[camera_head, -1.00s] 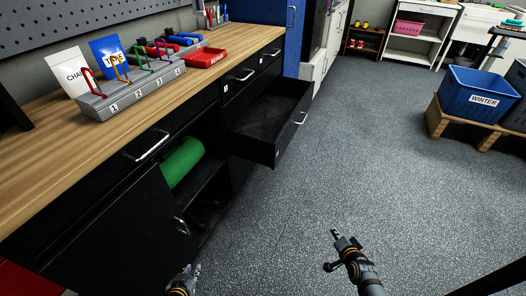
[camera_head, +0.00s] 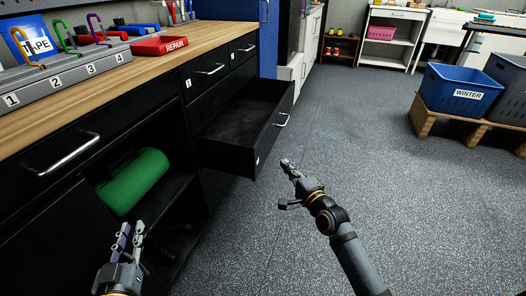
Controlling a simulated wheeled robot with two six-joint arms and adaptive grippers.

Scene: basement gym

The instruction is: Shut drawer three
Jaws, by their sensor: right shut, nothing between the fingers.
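A black drawer (camera_head: 240,150) in the workbench is pulled well out, and its inside looks empty. Its silver handle (camera_head: 282,120) is on the front panel, facing right. A small white label shows on its front edge, too small to read. My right gripper (camera_head: 289,167) is shut and empty, over the floor just in front of the drawer, lower right of its front corner and apart from it. My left gripper (camera_head: 130,232) has its two fingers apart, empty, in front of the open shelf space at the lower left.
A green roll (camera_head: 133,182) lies in the open cabinet space. The wooden worktop (camera_head: 165,68) carries a numbered hook rack (camera_head: 70,78) and a red REPAIR tray (camera_head: 160,45). A blue WINTER crate (camera_head: 460,88) stands on a pallet at right. The floor between is clear.

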